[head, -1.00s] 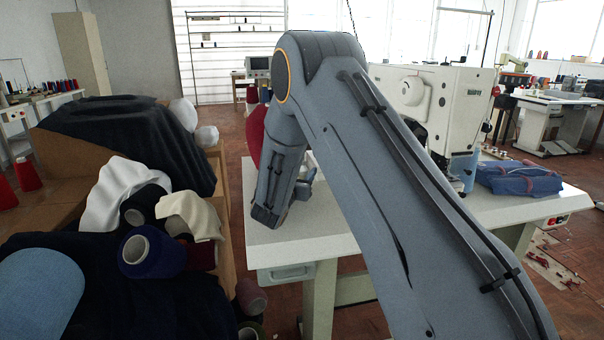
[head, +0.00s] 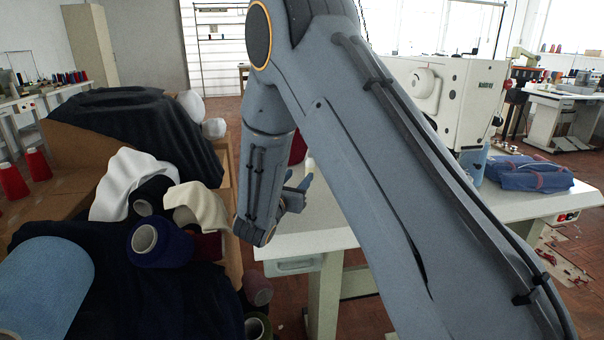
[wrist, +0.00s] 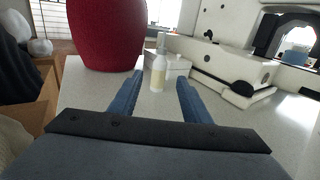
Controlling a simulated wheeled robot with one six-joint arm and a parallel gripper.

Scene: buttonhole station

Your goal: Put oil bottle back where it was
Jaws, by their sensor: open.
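The bottle shows between the fingers but farther off, and nothing is held. In the head view my gripper (head: 300,190) is seen from the side near the table's left edge, partly hidden by my arm. A small pale piece of what may be the bottle shows just beyond it.
A large red cone (wrist: 107,32) stands left of the bottle. The white sewing machine (head: 445,98) stands behind and to the right. Folded blue denim (head: 528,174) lies on the table's right. Left of the table are thread cones (head: 160,243) and dark cloth.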

